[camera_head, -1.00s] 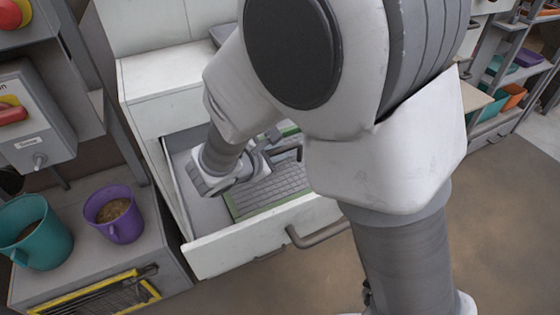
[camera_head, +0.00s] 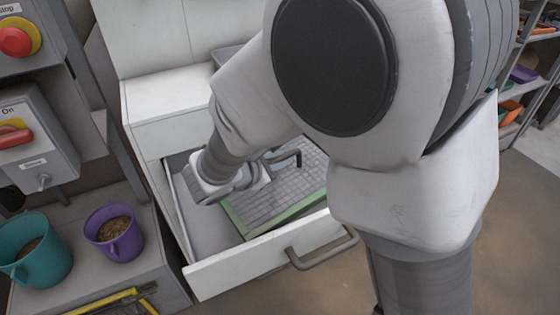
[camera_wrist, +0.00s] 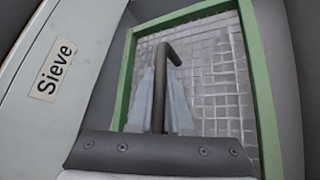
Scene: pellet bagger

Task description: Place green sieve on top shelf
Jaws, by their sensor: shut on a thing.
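The green sieve (camera_head: 277,190) is a grey mesh in a green frame. It is in the open white drawer (camera_head: 262,252), and in the head view it looks tilted, its right side higher. In the wrist view the sieve's green frame (camera_wrist: 262,90) and mesh fill the middle, with a dark bent handle rising in front. My gripper (camera_wrist: 162,100) is shut on this handle, its two pale fingers on either side of it. In the head view my gripper (camera_head: 262,170) is over the drawer and partly hidden by my arm. The top shelf cannot be made out.
A label reading "Sieve" (camera_wrist: 53,68) is on the drawer front. A teal mug (camera_head: 38,250) and a purple mug (camera_head: 114,232) with pellets stand on a grey surface at left. Switch boxes (camera_head: 35,140) are above them. Shelves (camera_head: 535,75) with bins stand at far right.

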